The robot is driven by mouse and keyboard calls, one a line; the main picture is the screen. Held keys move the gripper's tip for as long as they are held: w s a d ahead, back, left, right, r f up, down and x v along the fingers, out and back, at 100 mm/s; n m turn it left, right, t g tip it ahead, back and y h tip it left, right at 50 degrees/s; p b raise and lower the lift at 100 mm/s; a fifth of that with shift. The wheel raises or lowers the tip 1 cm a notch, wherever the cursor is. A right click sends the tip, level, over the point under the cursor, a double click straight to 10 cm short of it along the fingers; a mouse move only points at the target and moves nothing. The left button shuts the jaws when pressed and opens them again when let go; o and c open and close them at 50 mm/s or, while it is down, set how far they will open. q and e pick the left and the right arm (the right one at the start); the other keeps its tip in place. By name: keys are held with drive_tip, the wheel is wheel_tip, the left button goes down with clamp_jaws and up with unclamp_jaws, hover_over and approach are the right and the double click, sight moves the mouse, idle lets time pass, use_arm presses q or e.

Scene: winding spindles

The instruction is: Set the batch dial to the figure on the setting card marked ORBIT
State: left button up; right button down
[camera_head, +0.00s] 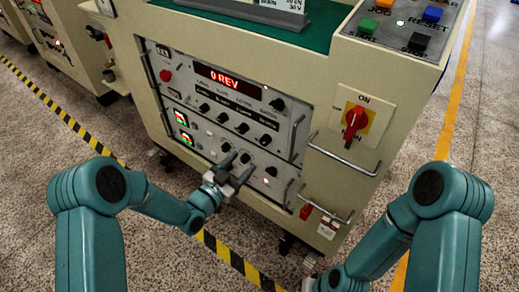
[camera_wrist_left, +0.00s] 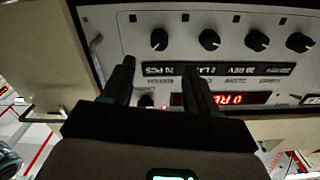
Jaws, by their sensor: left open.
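My left gripper (camera_head: 237,163) is open in front of the lower part of the control panel (camera_head: 205,150), with nothing between its fingers. In the left wrist view the panel appears upside down; the fingers (camera_wrist_left: 159,67) point at the label strip (camera_wrist_left: 215,69), and a small dark knob (camera_wrist_left: 146,100) shows between them. Several black dials, one of them here (camera_wrist_left: 209,39), sit in a row. I cannot tell which is the batch dial. A white card (camera_head: 290,4) on the cabinet top is cut off; ORBIT cannot be read. My right gripper (camera_head: 318,284) is partly visible at the bottom edge, its fingers unclear.
The red display (camera_head: 228,78) reads 0 REV. A red and yellow rotary switch (camera_head: 355,120) and metal handles (camera_head: 343,163) are right of the panel. Coloured push buttons (camera_head: 400,25) sit on the top right. Open floor with striped tape (camera_head: 60,108) lies left.

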sight(263, 143)
use_arm(q)
drive_tip(key=b+x, duration=0.1)
drive_tip(key=x, duration=0.8)
drive_tip(key=shift+w+d+b, duration=0.15)
drive_tip(key=shift+w+b, duration=0.05)
drive_tip(key=shift+b, duration=0.15)
drive_tip(key=c, duration=1)
